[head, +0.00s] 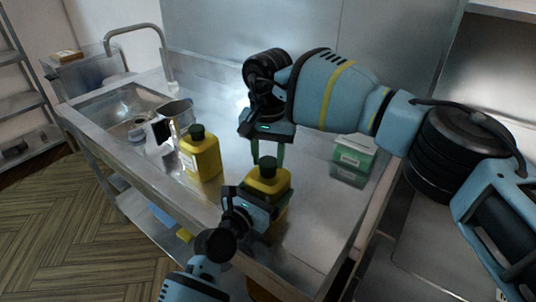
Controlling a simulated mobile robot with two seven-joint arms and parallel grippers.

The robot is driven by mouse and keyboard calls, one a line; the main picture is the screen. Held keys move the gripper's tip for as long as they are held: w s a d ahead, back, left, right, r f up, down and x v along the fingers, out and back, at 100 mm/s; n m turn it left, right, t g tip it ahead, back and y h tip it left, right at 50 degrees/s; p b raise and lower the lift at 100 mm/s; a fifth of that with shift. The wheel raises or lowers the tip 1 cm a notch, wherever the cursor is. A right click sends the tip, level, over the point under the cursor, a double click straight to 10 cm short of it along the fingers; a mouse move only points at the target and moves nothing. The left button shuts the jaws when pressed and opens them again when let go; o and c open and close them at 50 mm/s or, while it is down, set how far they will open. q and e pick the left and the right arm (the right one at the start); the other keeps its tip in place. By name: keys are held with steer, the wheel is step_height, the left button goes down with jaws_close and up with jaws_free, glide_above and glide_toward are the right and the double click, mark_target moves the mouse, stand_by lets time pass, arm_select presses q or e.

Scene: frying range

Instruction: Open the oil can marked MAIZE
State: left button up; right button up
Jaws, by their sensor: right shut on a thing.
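A yellow oil can (268,181) with a dark green cap (267,165) stands near the front of the steel counter. A second yellow can (200,158) with a dark green cap stands to its left, with a pale label on its side. I cannot read MAIZE on either can. My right gripper (267,160) points down from above, its two fingers shut on the cap of the nearer can. My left gripper (262,206) is at the body of that same can, from the front left. Its fingertips are mostly hidden, and it covers much of the can's front.
A green box (353,158) with a pale label stands at the right. A metal pitcher (179,112) and a white object (159,132) stand behind the left can. A sink (124,106) with a tap (140,30) is at the far left. The counter between the cans and the back is clear.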

mark_target(268, 161)
steer(key=shift+r, duration=0.2)
stand_by(0.4)
steer(key=shift+r, duration=0.85)
steer(key=shift+r, duration=0.15)
steer(key=shift+r, duration=1.9)
arm_select(q)
steer(key=o, duration=1.7)
steer(key=shift+o, duration=0.2)
steer(key=shift+s, duration=0.1)
steer(key=v, duration=1)
steer(key=shift+s+a+f, duration=0.1)
steer(key=shift+s+a, duration=0.05)
steer(key=shift+a, duration=0.1)
arm_select(e)
steer(key=shift+r, duration=0.2)
arm_select(q)
steer(key=shift+s+a, duration=0.4)
steer(key=shift+s, duration=0.2)
